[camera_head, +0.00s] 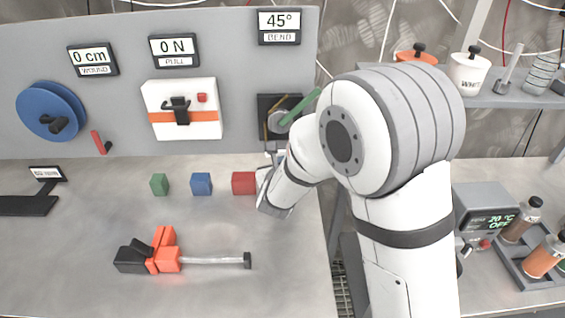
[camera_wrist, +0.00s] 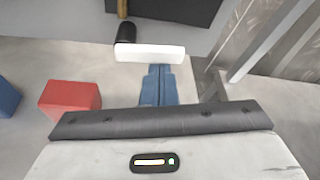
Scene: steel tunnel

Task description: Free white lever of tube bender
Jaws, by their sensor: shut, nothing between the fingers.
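The tube bender (camera_head: 268,103) is a black plate on the grey panel, under a display reading 45° BEND. A green bar (camera_head: 300,106) slants up to the right from it. In the wrist view a white bar (camera_wrist: 150,53), apparently the white lever, lies crosswise beside a black cylinder (camera_wrist: 125,32) on a brass-coloured rod. My gripper (camera_wrist: 160,68) has its blue fingers together and empty, with the tips at the lower edge of the white bar. I cannot tell whether they touch it. In the head view my arm hides the fingers and most of the lever.
A red cube (camera_head: 244,183) sits close to the left of my wrist; it also shows in the wrist view (camera_wrist: 70,98). Blue (camera_head: 201,184) and green (camera_head: 159,184) cubes stand farther left. An orange-and-black tool (camera_head: 165,252) lies nearer. The bench between is clear.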

